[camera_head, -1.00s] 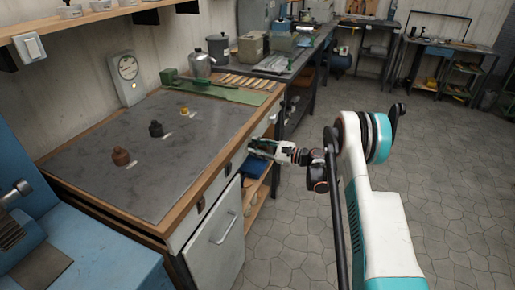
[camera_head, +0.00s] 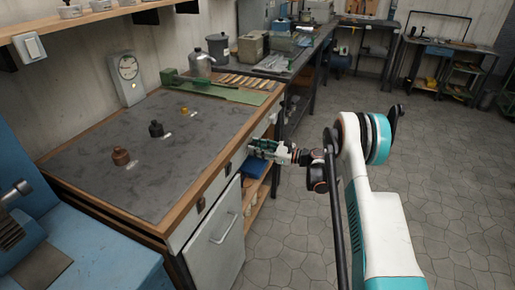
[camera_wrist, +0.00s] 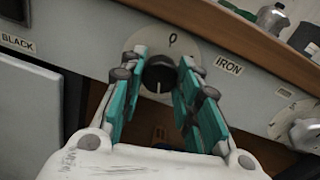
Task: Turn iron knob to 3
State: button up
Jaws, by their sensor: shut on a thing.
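The iron knob (camera_wrist: 158,73) is dark and round, on a pale dial plate (camera_wrist: 133,41) on the workbench front. The IRON label (camera_wrist: 228,65) is to its right. A light line on the knob points down in the wrist view; one mark shows on the plate above it, and other marks are hidden. My gripper (camera_wrist: 160,76) has its teal fingers on either side of the knob and is shut on it. In the head view my gripper (camera_head: 253,147) is at the bench's right-hand front; the knob is hidden there.
A BLACK label (camera_wrist: 17,43) and another dial (camera_wrist: 293,118) flank the knob. The floor on the right is clear.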

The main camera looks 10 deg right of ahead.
jog(key=shift+f, duration=0.1)
jog(key=o, duration=1.1)
jog(key=shift+d, duration=0.1)
jog(key=v, duration=1.2)
